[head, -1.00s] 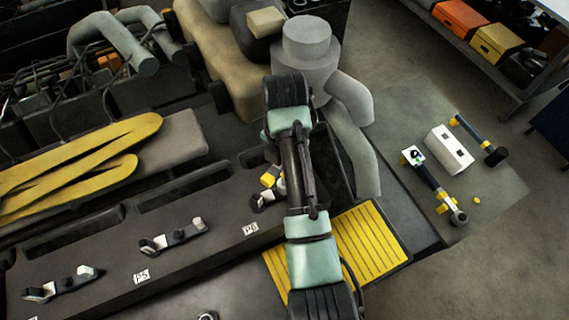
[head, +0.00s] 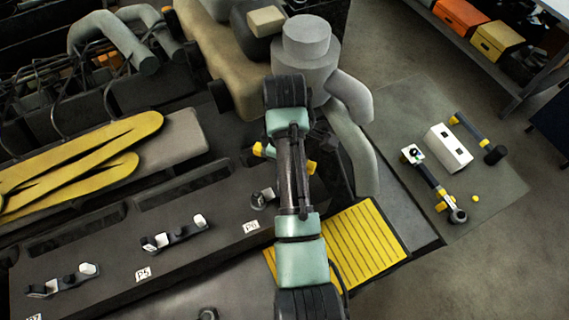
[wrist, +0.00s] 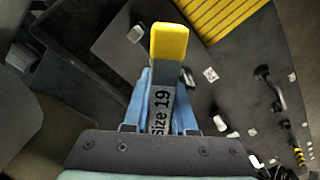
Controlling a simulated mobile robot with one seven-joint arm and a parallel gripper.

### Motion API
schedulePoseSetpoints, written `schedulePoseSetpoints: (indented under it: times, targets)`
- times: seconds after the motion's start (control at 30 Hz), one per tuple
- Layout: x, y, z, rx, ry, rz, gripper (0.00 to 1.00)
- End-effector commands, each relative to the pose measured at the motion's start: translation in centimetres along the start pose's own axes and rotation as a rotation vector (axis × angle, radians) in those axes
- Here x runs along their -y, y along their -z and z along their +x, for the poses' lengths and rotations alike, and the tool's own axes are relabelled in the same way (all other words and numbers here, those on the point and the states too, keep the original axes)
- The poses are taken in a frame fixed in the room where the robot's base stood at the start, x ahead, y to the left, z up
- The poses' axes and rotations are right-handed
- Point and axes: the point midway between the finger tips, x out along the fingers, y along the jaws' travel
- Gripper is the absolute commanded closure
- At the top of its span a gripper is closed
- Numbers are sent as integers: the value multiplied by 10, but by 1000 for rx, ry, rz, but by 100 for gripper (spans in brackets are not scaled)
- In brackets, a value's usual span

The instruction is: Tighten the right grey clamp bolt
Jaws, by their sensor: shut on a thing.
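My gripper (wrist: 163,82) is shut on a tool marked "size 19" (wrist: 159,104), with a yellow end pointing away from the camera. In the head view, yellow parts of the tool (head: 258,149) show on both sides of my arm, above the dark block. My arm hides the gripper itself there. A clamp with a grey bolt (head: 262,198) sits by the P6 label (head: 251,227), partly hidden by my arm. Another clamp with a light grey end (head: 198,221) stands by the P5 label (head: 143,274). The tool looks apart from the P6 clamp.
A yellow ribbed plate (head: 372,245) lies right of my arm. A grey mat (head: 495,205) on the right holds a white block (head: 449,149), a hammer-like tool (head: 475,136) and a ratchet-like tool (head: 440,190). A grey pipe (head: 352,150) rises close to my arm.

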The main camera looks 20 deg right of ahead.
Motion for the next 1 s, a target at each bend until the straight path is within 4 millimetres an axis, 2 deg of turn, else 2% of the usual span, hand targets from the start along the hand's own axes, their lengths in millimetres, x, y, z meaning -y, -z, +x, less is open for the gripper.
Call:
schedulePoseSetpoints:
  times: [0.63, 0.93, 0.97, 1.0]
  targets:
    - [0, 1, 0, -2, -2, 927, 100]
    - [0, 0, 0, -2, -2, 849, 100]
    - [0, 0, 0, -2, -1, 849, 77]
    - [0, 0, 0, -2, -1, 849, 84]
